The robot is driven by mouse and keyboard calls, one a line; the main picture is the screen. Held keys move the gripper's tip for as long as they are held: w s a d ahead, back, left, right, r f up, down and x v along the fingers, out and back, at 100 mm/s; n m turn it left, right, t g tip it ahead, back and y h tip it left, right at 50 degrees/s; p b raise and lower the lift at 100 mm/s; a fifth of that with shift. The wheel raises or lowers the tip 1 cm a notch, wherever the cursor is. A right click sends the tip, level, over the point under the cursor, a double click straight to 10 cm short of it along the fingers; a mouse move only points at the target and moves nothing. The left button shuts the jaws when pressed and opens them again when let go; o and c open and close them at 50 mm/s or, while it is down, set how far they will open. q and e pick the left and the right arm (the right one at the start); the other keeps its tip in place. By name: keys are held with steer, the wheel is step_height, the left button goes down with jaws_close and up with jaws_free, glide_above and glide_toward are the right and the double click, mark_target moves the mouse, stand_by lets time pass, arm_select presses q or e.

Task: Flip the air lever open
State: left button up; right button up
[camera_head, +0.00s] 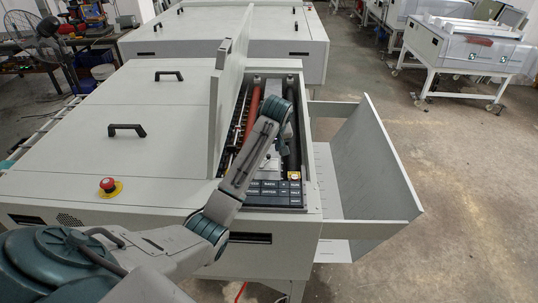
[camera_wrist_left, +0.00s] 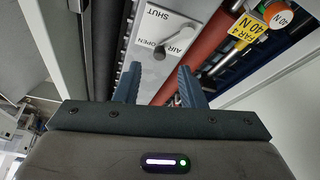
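The air lever (camera_wrist_left: 186,38) is a small grey handle on a pale plate (camera_wrist_left: 150,70) marked AIR, OPEN and SHUT in the left wrist view. Its lettering appears upside down, and I cannot tell exactly which mark the lever points to. My left gripper (camera_wrist_left: 158,82) is open, with its two dark fingers apart over the plate. The lever shows near the right finger; contact is not clear. In the head view my left gripper (camera_head: 284,146) reaches down into the machine's open bay, and the lever is hard to make out. My right gripper is not in view.
The raised lid (camera_head: 230,85) stands just left of the bay. A red roller (camera_wrist_left: 205,50) runs beside the plate, with an orange knob (camera_wrist_left: 278,15) and yellow tag (camera_wrist_left: 243,27) nearby. A keypad (camera_head: 275,189) lies at the front. A red emergency button (camera_head: 109,185) sits on the machine top.

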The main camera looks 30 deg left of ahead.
arm_select(q)
steer(key=v, duration=0.7)
steer(key=shift+p, duration=0.4)
steer(key=shift+f, duration=0.2)
